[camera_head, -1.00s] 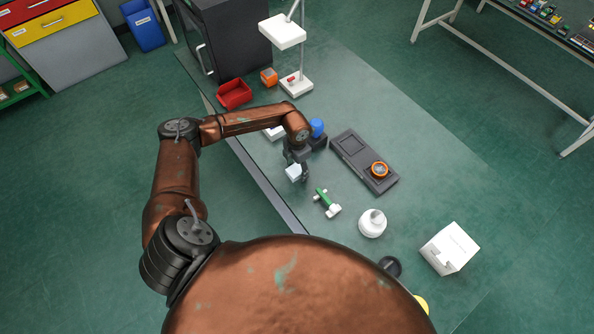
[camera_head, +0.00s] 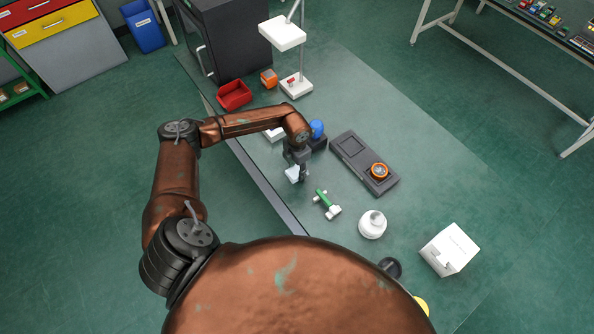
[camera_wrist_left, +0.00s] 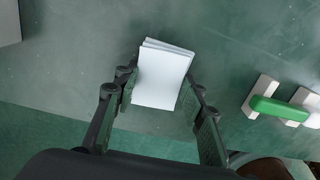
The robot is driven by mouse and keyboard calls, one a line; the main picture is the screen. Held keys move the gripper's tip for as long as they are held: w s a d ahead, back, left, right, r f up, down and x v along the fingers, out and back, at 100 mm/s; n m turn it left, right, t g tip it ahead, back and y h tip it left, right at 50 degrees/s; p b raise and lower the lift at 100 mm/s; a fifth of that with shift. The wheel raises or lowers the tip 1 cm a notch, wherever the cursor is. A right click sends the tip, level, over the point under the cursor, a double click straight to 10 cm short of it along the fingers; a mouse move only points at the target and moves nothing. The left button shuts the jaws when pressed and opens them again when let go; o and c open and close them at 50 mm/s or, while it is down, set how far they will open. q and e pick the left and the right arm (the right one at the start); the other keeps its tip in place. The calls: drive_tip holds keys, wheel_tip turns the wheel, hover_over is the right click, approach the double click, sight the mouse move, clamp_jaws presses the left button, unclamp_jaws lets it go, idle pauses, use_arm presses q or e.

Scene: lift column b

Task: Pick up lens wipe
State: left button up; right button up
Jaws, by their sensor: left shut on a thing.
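The lens wipe (camera_head: 292,174) is a small white folded pad at my left gripper (camera_head: 298,176), near the table's front-left edge. In the left wrist view the wipe (camera_wrist_left: 163,74) shows as a thin white stack between the two dark fingers of the left gripper (camera_wrist_left: 160,92). The fingers are shut on it from both sides. Whether the wipe touches the tabletop is hard to tell. My right gripper is not in view.
A green-and-white tool (camera_head: 326,203) lies just right of the gripper. The table's right side has bare room.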

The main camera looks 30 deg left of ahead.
sight(297, 171)
use_arm(q)
drive_tip(key=shift+r, duration=0.5)
wheel_tip(297, 171, up, 2)
drive_tip(key=shift+r, duration=0.2)
drive_tip(key=s+a+r, duration=0.4)
drive_tip(key=s+r, duration=0.6)
drive_tip(key=s, duration=0.4)
drive_tip(key=w+d+r+m, duration=0.1)
drive_tip(key=d+m, duration=0.4)
drive_tip(key=m, duration=0.5)
drive_tip(key=w+d+r+m, duration=0.1)
drive_tip(key=d+r+m, duration=0.3)
drive_tip(key=m, duration=0.7)
drive_tip(key=w+d+r+m, duration=0.2)
drive_tip(key=d+m, duration=0.4)
drive_tip(key=m, duration=0.4)
drive_tip(key=shift+r, duration=0.6)
